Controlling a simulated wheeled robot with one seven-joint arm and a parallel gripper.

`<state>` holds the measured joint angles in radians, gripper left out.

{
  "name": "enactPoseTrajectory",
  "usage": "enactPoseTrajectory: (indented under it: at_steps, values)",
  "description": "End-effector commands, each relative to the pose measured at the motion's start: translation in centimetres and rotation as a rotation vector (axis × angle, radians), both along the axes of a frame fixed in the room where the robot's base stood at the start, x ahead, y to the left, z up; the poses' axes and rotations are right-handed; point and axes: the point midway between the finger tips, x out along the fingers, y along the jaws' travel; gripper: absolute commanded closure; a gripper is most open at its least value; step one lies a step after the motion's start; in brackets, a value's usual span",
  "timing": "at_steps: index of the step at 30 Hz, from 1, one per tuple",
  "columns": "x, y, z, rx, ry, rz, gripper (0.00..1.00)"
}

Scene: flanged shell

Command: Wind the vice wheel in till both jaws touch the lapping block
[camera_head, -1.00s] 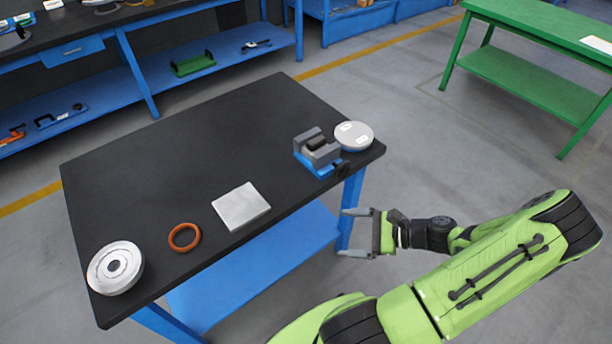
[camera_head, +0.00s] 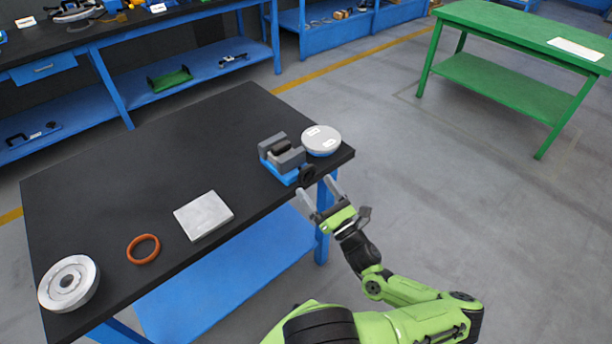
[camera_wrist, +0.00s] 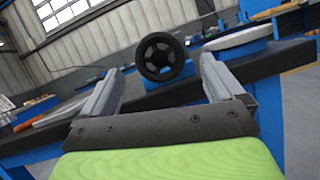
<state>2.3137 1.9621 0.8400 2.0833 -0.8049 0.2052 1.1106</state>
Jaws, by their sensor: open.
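The vice, with grey jaws and a blue base (camera_head: 281,158), stands near the right front edge of the black table. A dark lapping block (camera_head: 281,146) sits between its jaws; whether both jaws touch it I cannot tell. The black vice wheel (camera_head: 307,174) is on the vice's near side. In the wrist view the wheel (camera_wrist: 160,57) shows face-on, beyond and between my fingers. My gripper (camera_head: 317,192) is open and empty, just off the table edge in front of the wheel. The fingers appear apart from the wheel.
A round grey-topped disc (camera_head: 321,139) stands close to the right of the vice. A pale square plate (camera_head: 203,216), an orange ring (camera_head: 143,249) and a flanged metal part (camera_head: 69,284) lie to the left on the black table (camera_head: 150,170). A green table (camera_head: 520,45) stands back right.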

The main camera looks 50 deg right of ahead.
Motion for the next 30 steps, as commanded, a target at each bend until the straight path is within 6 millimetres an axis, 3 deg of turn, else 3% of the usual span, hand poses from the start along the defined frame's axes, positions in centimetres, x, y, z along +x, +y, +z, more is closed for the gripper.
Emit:
enactPoseTrajectory:
  at_steps: [3,7,17,27,30]
  values:
    - [2.5,-0.6,0.9,-0.001,-0.002,0.004,0.05]
    - [4.2,-1.2,1.6,-0.001,0.000,0.003,0.05]
    - [4.8,-1.5,2.0,0.000,0.002,0.001,0.05]
    - [4.8,-1.4,2.0,-0.001,0.002,0.001,0.55]
    - [4.8,-1.5,2.0,-0.002,0.002,0.001,0.56]
